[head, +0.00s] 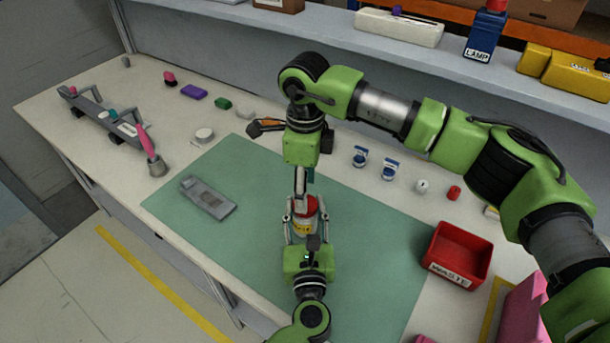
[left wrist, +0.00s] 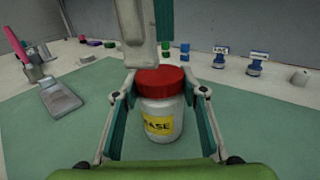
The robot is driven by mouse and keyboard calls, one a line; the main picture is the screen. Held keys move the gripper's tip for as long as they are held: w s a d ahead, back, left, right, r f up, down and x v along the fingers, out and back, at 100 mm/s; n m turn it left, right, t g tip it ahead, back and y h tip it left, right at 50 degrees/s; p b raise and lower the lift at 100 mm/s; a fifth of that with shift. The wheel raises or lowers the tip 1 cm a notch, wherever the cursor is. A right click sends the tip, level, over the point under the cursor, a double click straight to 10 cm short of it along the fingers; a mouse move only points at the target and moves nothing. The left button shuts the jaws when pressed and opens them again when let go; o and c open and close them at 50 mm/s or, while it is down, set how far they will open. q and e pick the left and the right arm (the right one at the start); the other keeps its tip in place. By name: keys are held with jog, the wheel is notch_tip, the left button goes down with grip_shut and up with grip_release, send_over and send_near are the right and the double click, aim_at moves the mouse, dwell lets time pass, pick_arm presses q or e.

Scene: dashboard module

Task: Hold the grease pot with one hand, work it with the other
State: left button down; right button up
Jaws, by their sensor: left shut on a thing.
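The grease pot (head: 304,226) is a white jar with a yellow label and a red lid (left wrist: 160,78). It stands upright over the green mat (head: 372,225), with the lid seated on the jar in the left wrist view. My left gripper (head: 304,217) is shut on the pot, one finger on each side of the jar. My right gripper (head: 304,196) points down from above. Its grey finger and teal pad reach the lid's back edge in the left wrist view; I cannot tell if they touch it. Its other finger is not clear, so its opening cannot be told.
A grey metal plate (head: 208,198) lies on the mat's left. A red waste bin (head: 457,254) stands at the right. Two blue-and-white items (head: 375,163) and other small parts line the back. A shelf (head: 330,32) runs behind. Bare mat lies right of the pot.

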jog(key=shift+f, duration=2.05)
jog(key=c, duration=1.1)
jog(key=n, duration=0.6)
jog(key=shift+r, duration=0.1)
jog(key=o, duration=1.2)
jog(key=shift+r, duration=0.1)
